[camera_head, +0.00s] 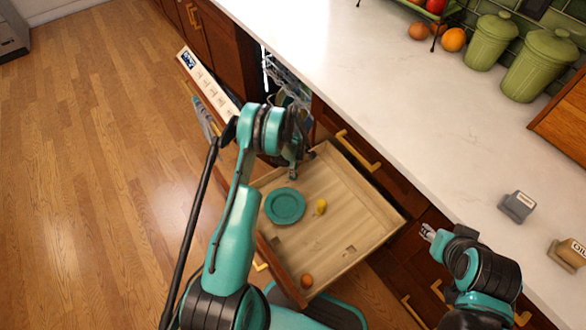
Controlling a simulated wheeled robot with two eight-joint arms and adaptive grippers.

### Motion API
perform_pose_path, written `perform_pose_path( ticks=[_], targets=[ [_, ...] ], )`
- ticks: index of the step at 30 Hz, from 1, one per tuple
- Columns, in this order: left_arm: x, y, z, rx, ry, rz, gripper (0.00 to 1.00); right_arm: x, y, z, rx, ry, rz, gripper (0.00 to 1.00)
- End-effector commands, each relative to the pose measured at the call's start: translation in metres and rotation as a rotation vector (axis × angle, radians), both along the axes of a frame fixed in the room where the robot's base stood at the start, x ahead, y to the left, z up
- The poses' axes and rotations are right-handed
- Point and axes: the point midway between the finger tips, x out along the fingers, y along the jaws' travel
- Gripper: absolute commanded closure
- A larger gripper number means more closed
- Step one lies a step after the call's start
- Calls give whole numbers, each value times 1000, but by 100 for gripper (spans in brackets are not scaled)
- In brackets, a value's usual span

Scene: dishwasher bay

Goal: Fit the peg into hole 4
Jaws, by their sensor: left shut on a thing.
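My left arm comes in from the bottom left and bends over the open drawer. Its gripper (293,173) points down by the drawer's far left corner. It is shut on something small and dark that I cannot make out. I cannot pick out a peg or a numbered hole in this view. My right gripper (427,232) is at the lower right, beside the counter's front edge, with nothing visible in it. Its fingers are too small to tell whether they are open or shut.
The open wooden drawer (373,222) holds a teal plate (285,206), a yellow lemon (320,206) and an orange fruit (307,281). A dishwasher door (207,83) stands open behind. The white counter (420,110) bears a grey block (517,206) and a tan block (568,254).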

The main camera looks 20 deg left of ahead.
Motion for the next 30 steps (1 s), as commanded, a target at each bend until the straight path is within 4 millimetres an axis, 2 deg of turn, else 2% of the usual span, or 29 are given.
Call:
perform_pose_path(
  ticks=[30],
  targets=[
    [0,0,-12,0,0,0,96,0,0,0,0,0,0,60]
  ],
)
